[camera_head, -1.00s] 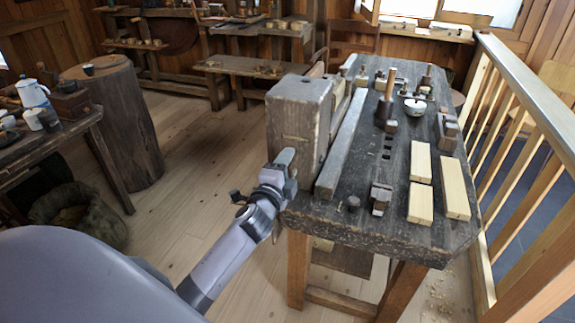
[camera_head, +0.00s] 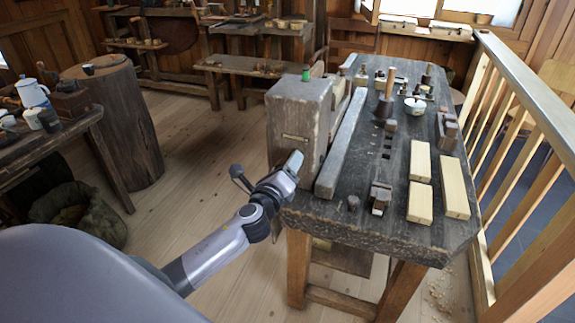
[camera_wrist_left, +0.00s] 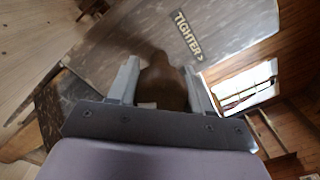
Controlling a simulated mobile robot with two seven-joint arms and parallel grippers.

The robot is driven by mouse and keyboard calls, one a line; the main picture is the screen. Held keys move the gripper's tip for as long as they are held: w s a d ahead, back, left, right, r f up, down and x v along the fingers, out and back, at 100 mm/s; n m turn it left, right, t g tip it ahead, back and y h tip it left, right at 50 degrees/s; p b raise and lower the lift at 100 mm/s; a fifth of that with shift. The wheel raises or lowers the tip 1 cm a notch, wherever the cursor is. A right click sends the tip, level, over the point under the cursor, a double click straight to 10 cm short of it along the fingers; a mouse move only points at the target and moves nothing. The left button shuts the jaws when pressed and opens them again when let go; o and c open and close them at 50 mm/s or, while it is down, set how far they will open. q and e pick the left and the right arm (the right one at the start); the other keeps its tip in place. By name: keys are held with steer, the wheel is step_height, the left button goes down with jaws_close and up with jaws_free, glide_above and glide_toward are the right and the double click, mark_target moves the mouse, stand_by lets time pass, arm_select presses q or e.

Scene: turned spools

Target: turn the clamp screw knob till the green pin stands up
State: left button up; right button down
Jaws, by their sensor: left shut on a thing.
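The clamp screw knob (camera_wrist_left: 163,82) is a dark brown turned knob, seen in the left wrist view between both fingers. It is hidden behind the gripper in the head view. My left gripper (camera_head: 293,163) is shut on it at the front face of the grey wooden clamp block (camera_head: 298,115); it also shows in the wrist view (camera_wrist_left: 163,85). The face bears a "TIGHTER" label (camera_wrist_left: 188,36) with an arrow. The green pin (camera_head: 306,74) stands up from the top of the block. My right gripper is not in view.
The block is at the left side of a dark workbench (camera_head: 320,218). A long grey bar (camera_head: 342,145) and several pale wood pieces (camera_head: 420,161) lie on the bench. A wooden railing (camera_head: 530,85) runs along the right. Open floor (camera_head: 190,205) lies left of the bench.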

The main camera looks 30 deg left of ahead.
arm_select(q)
steer(key=shift+s+d+f+m, duration=0.15)
steer(key=shift+f+m, duration=0.25)
steer(key=shift+m, duration=0.4)
steer(key=o, duration=1)
steer(key=shift+o, duration=0.2)
steer(key=shift+r, duration=0.25)
steer(key=shift+s, duration=0.1)
steer(key=v, duration=0.7)
steer(key=shift+b, duration=0.3)
